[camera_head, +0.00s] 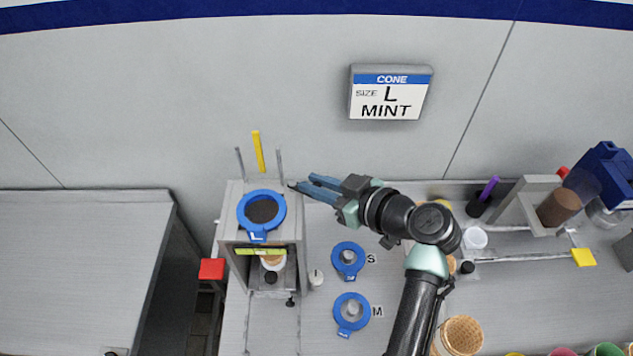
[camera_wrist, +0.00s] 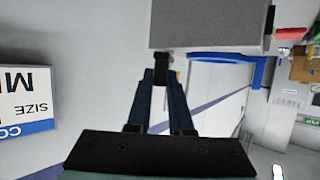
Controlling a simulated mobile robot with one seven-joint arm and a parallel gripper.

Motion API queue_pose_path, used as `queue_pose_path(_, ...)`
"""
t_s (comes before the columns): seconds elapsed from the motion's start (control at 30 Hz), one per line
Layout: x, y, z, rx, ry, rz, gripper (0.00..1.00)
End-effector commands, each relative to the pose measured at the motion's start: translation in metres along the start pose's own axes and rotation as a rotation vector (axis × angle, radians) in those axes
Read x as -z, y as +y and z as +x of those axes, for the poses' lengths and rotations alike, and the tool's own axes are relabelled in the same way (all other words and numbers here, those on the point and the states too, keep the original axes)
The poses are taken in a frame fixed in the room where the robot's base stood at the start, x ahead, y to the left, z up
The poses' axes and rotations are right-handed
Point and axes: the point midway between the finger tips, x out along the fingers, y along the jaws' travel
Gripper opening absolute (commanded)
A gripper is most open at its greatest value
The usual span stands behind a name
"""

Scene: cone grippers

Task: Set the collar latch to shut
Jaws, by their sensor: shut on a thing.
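A grey box-like stand (camera_head: 232,196) carries a blue ring collar marked L (camera_head: 279,207), with a dark opening in it. In the wrist view the stand (camera_wrist: 205,25) is overhead, with the blue collar (camera_wrist: 215,57) at its edge. My gripper (camera_head: 299,185) reaches in from the right to the stand's top back right corner. In the wrist view my gripper (camera_wrist: 161,80) is shut on a small black knob (camera_wrist: 161,62) on the stand's side, seemingly the collar latch. The fingers hide part of the knob. I cannot tell the latch's setting.
Blue rings S (camera_head: 340,248) and M (camera_head: 343,323) lie on the counter right of the stand. A red block (camera_head: 211,268) is at the stand's left. Thin posts and a yellow strip (camera_head: 258,150) rise behind it. A wall sign (camera_head: 390,92) reads cone, size L, mint.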

Motion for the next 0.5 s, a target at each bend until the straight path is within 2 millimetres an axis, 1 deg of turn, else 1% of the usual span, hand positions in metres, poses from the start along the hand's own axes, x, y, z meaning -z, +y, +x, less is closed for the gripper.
queue_pose_path(0.27, 0.000, -0.005, -0.001, -0.066, 0.001, 0.026, 0.00)
queue_pose_path(0.5, 0.001, -0.015, -0.002, -0.222, 0.000, 0.092, 0.00)
